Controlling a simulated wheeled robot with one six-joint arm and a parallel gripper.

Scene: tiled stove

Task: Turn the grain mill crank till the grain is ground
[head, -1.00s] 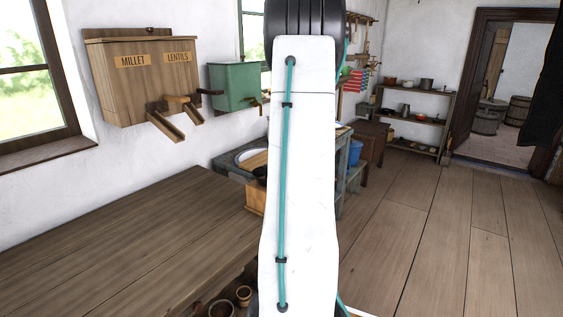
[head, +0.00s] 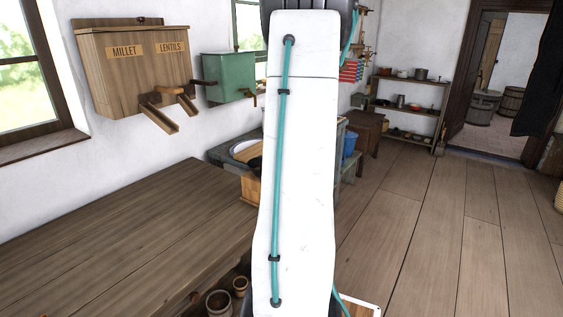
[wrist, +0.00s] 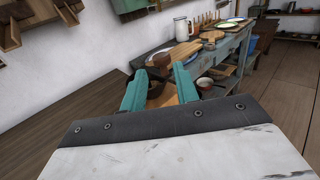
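A small wooden box (head: 250,188) with a dark round top, which looks like the grain mill, stands at the far end of the wooden table (head: 120,222). My arm hides its right part in the head view. In the wrist view its wooden body (wrist: 163,96) shows between and beyond my fingers. I cannot make out its crank clearly, nor any grain. My gripper (wrist: 160,70) is open, its two teal fingers apart with nothing held between them. It is hidden behind my arm in the head view.
A wooden millet and lentils dispenser (head: 140,72) and a green metal box (head: 229,78) hang on the left wall. The near tabletop is bare; the floor at right is clear.

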